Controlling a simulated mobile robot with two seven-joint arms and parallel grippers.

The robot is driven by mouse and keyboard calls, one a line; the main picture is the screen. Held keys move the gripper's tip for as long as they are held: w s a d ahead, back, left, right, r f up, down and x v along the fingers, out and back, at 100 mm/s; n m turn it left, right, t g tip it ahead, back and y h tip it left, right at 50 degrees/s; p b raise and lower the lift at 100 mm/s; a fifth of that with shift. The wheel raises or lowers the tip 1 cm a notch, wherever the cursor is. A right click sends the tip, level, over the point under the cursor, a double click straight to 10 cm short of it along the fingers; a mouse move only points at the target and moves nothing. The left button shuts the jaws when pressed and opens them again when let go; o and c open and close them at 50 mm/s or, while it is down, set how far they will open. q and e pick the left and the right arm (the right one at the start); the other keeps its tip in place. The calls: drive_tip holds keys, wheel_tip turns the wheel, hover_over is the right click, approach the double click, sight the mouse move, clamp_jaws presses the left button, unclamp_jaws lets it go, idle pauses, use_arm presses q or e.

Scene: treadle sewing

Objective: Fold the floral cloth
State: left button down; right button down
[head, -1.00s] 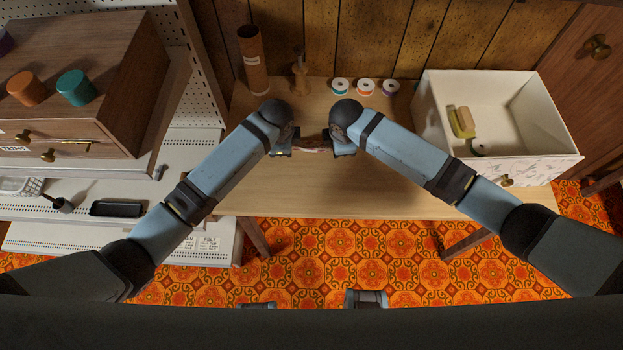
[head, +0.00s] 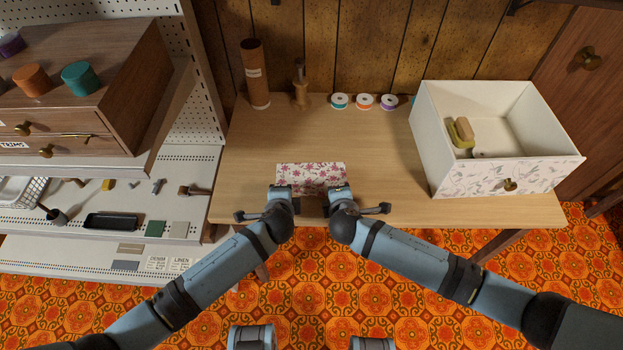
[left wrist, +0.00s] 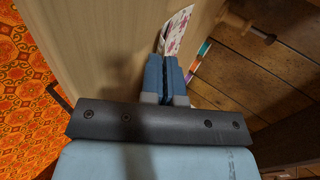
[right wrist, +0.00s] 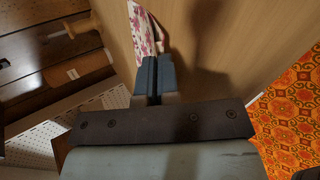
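The floral cloth (head: 311,174), white with pink-red flowers, is a small rectangle near the table's front edge. Its near corners are at my two grippers. My left gripper (head: 282,190) is shut on the near left corner, and the cloth shows beyond its fingertips in the left wrist view (left wrist: 177,32). My right gripper (head: 340,190) is shut on the near right corner, and the cloth shows at its fingertips in the right wrist view (right wrist: 145,33). The cloth's near edge is partly hidden by the grippers. I cannot tell whether its far part touches the tabletop.
The wooden table (head: 385,150) is clear around the cloth. A cardboard tube (head: 256,80), a wooden spool stand (head: 300,90) and ribbon spools (head: 365,102) stand along the back. A white open drawer box (head: 440,150) stands at the right. A shelf unit (head: 190,165) is at the left.

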use_arm(q)
drive_tip(key=c, duration=1)
unclamp_jaws()
use_arm(e)
drive_tip(key=c, duration=1)
unclamp_jaws()
drive_tip(key=shift+f, duration=0.1)
drive_tip(key=shift+s, duration=0.1)
use_arm(q)
drive_tip(key=s+r, duration=0.6)
drive_tip(key=r, duration=0.3)
use_arm(e)
drive_tip(key=s+r, duration=0.5)
drive_tip(key=r, duration=0.4)
drive_tip(key=shift+s, duration=0.4)
drive_tip(key=shift+r, duration=0.1)
